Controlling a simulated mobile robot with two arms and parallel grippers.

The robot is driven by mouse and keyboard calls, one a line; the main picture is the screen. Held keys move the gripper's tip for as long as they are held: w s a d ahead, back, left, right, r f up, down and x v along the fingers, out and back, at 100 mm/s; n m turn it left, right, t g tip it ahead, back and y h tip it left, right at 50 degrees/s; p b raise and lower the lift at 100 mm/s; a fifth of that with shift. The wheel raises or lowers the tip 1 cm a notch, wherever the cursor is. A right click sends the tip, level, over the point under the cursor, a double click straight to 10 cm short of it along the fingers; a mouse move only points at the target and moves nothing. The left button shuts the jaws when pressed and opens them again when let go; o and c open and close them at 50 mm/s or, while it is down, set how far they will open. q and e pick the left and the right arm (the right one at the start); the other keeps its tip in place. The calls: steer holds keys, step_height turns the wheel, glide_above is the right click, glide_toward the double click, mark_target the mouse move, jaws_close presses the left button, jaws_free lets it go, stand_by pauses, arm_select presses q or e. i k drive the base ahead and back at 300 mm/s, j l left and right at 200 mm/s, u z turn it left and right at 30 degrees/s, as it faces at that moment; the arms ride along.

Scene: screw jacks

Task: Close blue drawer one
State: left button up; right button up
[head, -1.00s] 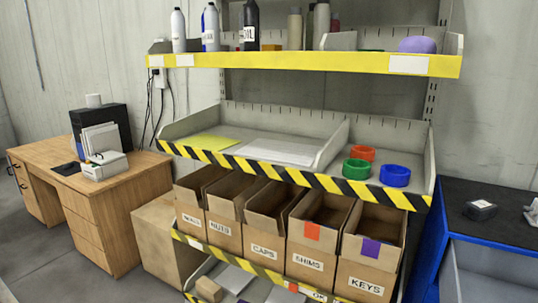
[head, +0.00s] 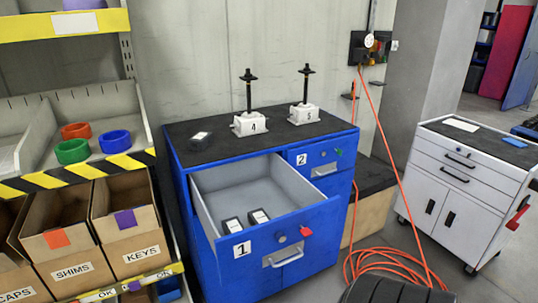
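Blue drawer one (head: 263,250), labelled 1, is pulled open from the blue cabinet (head: 190,222) in the head view. Its grey inside shows two small dark boxes with white labels (head: 232,225) (head: 259,217) near the front. It has a metal handle (head: 284,257) and a red key tag (head: 306,232) on its front. Neither of my grippers is in view.
An orange hose (head: 395,262) coils on the floor beside a black tyre (head: 392,290). A white tool cart (head: 466,185) stands right; shelving with cardboard bins (head: 128,225) stands left.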

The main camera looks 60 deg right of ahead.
mark_target(217, 193)
steer(key=z, duration=1.75)
